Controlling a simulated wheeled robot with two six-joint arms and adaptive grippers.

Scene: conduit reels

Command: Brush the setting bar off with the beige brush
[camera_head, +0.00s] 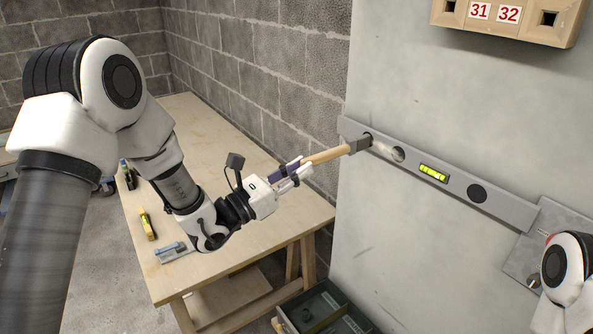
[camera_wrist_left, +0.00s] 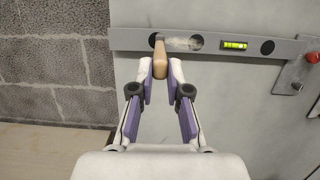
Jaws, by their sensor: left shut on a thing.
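The beige brush (camera_head: 328,156) is held by its wooden handle in my left gripper (camera_head: 296,172), which is shut on it. Its dark ferrule and pale bristles point right and lie at the left part of the setting bar (camera_head: 508,207), seemingly touching it. The bar is a long grey bar on the pale wall panel, with a yellow-green level vial (camera_head: 433,173) and dark round holes. In the left wrist view the brush handle (camera_wrist_left: 160,62) stands between my fingertips, and the pale bristles lie across the bar (camera_wrist_left: 128,39). My right gripper is out of view.
A dark crate (camera_head: 290,318) sits on the floor below. A metal plate (camera_head: 518,255) is at the bar's right end. A numbered wooden block (camera_head: 451,14) is above.

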